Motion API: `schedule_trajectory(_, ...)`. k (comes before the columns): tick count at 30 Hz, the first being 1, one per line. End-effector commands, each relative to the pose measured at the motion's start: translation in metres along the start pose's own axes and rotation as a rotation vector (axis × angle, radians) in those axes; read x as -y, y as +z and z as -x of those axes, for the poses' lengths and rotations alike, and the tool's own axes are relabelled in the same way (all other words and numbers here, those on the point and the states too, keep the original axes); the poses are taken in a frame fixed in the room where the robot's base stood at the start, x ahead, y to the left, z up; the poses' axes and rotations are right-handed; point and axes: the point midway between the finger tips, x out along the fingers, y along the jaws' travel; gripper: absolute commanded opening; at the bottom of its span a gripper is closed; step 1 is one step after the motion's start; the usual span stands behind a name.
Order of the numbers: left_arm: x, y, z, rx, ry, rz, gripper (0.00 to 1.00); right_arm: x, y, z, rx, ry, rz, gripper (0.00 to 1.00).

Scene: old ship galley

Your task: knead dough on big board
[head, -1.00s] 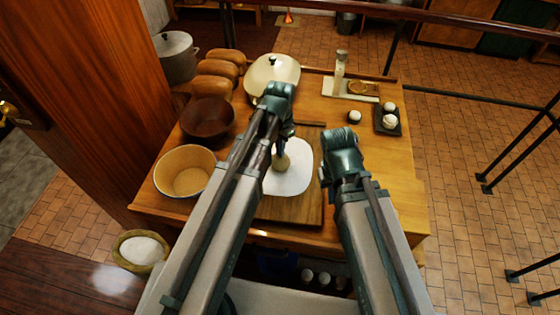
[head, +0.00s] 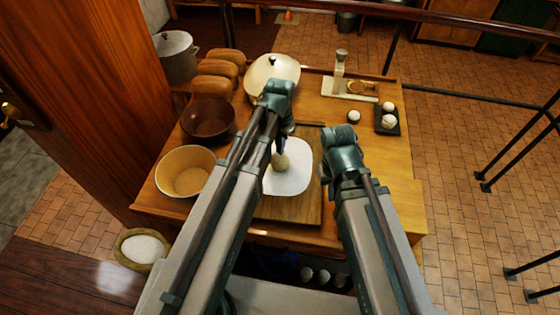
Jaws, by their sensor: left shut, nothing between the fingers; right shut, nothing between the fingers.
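The big wooden board (head: 312,208) lies on the table, with a flat white patch (head: 296,177), perhaps flour or a mat, on it. A small beige lump, apparently the dough (head: 281,162), sits on the white patch. My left gripper (head: 281,149) points down at the lump, shut with nothing held. Its tips overlap the lump's top edge, and I cannot tell whether they touch it. My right gripper (head: 325,174) is shut and empty at the board's right side, mostly hidden behind its own wrist. My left arm covers the board's left part.
A dark bowl (head: 208,118), a cream bowl (head: 186,173), bread loaves (head: 214,68) and a lidded cream pot (head: 272,72) stand left and behind. A scale-like stand (head: 348,88) and a dark tray (head: 379,119) with white balls are at back right. The table's right front is clear.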

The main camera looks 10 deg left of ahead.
Motion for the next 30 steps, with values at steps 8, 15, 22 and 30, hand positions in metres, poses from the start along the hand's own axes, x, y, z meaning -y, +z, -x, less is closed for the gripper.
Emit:
schedule_trajectory(8,0.000,0.000,-0.008,0.000,0.000,0.000,0.00,0.001,-0.001,-0.008,0.000,0.000,0.000,0.00)
schedule_trajectory(15,0.000,0.000,-0.015,0.000,0.000,0.000,0.00,0.001,-0.001,-0.015,0.000,0.000,-0.001,0.00)
schedule_trajectory(22,0.000,0.000,-0.014,0.000,0.000,0.000,0.00,0.001,-0.001,-0.014,0.000,0.000,-0.001,0.00)
schedule_trajectory(30,0.000,0.000,-0.016,0.000,0.000,0.000,0.00,0.002,-0.001,-0.016,0.000,0.000,-0.001,0.00)
